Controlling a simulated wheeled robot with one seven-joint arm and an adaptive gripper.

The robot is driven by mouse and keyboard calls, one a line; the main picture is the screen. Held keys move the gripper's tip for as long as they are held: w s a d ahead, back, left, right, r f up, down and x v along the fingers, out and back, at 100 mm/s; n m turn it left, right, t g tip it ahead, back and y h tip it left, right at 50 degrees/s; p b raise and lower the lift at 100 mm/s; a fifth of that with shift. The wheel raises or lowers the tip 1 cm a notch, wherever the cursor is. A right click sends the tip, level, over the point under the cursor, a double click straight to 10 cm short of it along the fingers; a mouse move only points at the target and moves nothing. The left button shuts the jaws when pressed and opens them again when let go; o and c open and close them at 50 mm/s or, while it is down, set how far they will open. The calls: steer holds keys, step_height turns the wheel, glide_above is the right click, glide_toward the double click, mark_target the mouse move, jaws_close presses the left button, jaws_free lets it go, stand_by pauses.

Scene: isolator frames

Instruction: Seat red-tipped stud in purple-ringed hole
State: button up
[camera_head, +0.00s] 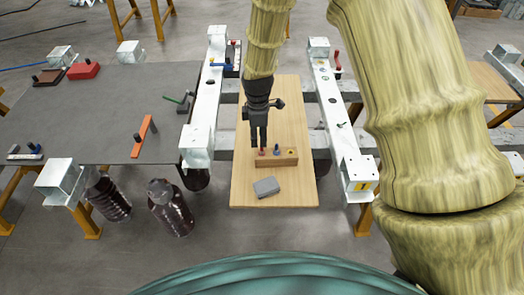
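A small wooden block (283,161) lies on the light wooden board (295,115). A red-tipped stud (262,151) shows at the block's left end, right below my gripper (258,145). My gripper points straight down and its fingers are at the left end of the block. The fingers partly hide the stud. I cannot tell whether they are shut on it, or whether it sits in the block. A blue-tipped stud (277,150) stands at the middle of the block. A yellow mark shows at the block's right end. I cannot make out a purple ring.
A grey box (266,187) lies on the board in front of the block. White beams (205,110) and (345,130) flank the board, carrying clamps and small tools. A dark table (90,110) is at left, with dark bottles (171,208) below. The board's right side is clear.

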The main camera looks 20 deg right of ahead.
mark_target(262, 152)
steer(key=shift+s+d+f+p, duration=0.15)
steer(key=shift+f+p, duration=0.15)
steer(key=shift+f, duration=0.25)
steer(key=shift+s+d+f+p, duration=0.15)
steer(key=shift+f+p, duration=0.15)
steer(key=shift+f, duration=0.3)
steer(key=shift+s+d+f+p, duration=0.15)
steer(key=shift+f+p, duration=0.15)
steer(key=shift+f, duration=1.2)
jaws_close()
